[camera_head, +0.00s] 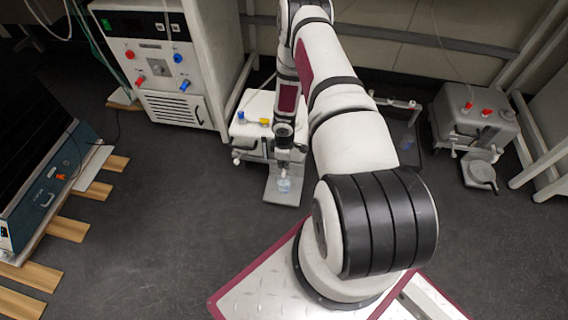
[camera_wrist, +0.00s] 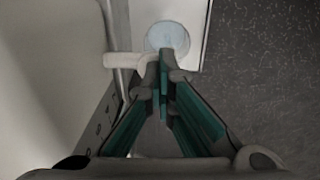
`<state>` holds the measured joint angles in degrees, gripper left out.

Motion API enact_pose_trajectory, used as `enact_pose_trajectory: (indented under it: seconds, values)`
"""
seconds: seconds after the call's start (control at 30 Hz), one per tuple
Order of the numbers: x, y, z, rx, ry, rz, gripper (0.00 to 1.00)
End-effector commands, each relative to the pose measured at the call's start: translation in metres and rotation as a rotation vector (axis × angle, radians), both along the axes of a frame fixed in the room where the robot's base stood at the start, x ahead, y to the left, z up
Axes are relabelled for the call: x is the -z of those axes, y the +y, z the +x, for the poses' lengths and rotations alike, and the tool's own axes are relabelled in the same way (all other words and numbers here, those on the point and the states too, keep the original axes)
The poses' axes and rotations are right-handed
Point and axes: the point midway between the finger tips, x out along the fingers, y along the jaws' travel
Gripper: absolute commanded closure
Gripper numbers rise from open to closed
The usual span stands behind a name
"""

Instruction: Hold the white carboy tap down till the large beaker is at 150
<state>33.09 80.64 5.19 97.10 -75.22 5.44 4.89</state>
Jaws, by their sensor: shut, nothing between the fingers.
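The white carboy (camera_head: 258,124) stands on the floor in the middle of the head view, with blue and yellow fittings on top. Its white side also fills the left of the wrist view (camera_wrist: 50,80). The white tap (camera_wrist: 122,61) sticks out from it, right beside my fingertips. My gripper (camera_wrist: 164,62) is shut and empty, pointing down at the tap; whether it touches the tap I cannot tell. The large beaker (camera_head: 284,186) stands below on a pale tray (camera_head: 283,197). In the wrist view the beaker (camera_wrist: 168,36) shows bluish liquid; its marks are too small to read.
A grey carboy (camera_head: 475,117) with red caps stands at the right. A white cabinet unit (camera_head: 165,65) stands at the back left, and a dark machine (camera_head: 40,170) on wooden slats at the left. The floor (camera_head: 160,240) in front is clear.

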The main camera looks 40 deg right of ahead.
Motion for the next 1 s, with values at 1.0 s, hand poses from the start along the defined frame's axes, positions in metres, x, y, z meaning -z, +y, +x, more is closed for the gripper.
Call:
enact_pose_trajectory:
  seconds: [1.0]
  values:
    - [-0.009,0.009,0.0,-0.003,0.005,0.008,1.0]
